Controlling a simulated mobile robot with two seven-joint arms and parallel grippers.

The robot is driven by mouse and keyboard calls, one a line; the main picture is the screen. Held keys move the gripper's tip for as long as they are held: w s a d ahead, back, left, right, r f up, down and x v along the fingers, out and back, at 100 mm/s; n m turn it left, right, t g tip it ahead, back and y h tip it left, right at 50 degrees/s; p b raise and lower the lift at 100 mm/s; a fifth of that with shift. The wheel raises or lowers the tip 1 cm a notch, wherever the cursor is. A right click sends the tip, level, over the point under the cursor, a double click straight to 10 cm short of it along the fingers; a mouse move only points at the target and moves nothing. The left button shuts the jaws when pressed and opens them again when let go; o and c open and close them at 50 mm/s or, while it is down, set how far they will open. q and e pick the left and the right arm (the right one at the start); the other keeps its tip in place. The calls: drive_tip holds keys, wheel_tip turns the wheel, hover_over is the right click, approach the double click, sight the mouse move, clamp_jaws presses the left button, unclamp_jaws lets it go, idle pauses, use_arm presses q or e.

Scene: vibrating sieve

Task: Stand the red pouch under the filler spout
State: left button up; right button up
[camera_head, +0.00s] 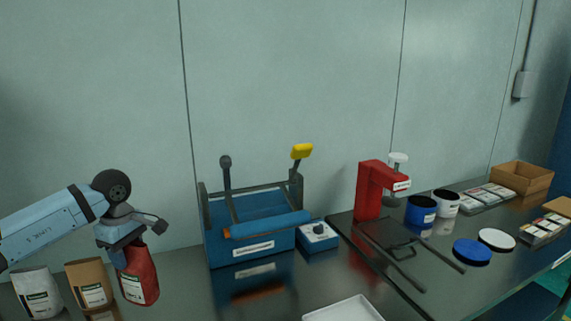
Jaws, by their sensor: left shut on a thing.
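The red pouch (139,281) with a white label is at the lower left, tilted slightly. My left gripper (127,248) is shut on its top from above. I cannot tell whether its base touches the table. No part is clearly recognisable as the filler spout. A red C-shaped stand (368,192) with an overhanging head and a white knob on top is right of centre, well away from the pouch. My right gripper is not in view.
A brown pouch (90,285) and a white pouch (38,293) stand left of the red one. A blue machine (222,241) with levers and a small blue control box (317,238) stand mid-table. A white tray (344,310) lies in front. Blue (421,210) and white tubs stand at right.

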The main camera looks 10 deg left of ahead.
use_arm(q)
drive_tip(key=d+f+m, duration=0.1)
drive_tip(key=d+m, duration=0.1)
drive_tip(key=d, duration=0.1)
drive_tip(key=d+f+m, duration=0.2)
drive_tip(key=d+m, duration=0.1)
drive_tip(key=d+f+m, duration=0.1)
drive_tip(key=d+m, duration=0.2)
drive_tip(key=shift+s+d+f, duration=0.2)
drive_tip(key=shift+d+f, duration=0.05)
drive_tip(key=shift+d, duration=0.15)
drive_tip(key=s+d+f+m, duration=0.2)
drive_tip(key=d+f+m, duration=0.1)
drive_tip(key=d+m, duration=0.45)
drive_tip(key=s+r+p, duration=0.4)
drive_tip(key=s+p, duration=0.1)
drive_tip(key=p, duration=0.1)
drive_tip(key=s+r+p, duration=0.5)
drive_tip(key=p, duration=0.2)
drive_tip(key=shift+d, duration=0.15)
drive_tip(key=shift+r, duration=0.15)
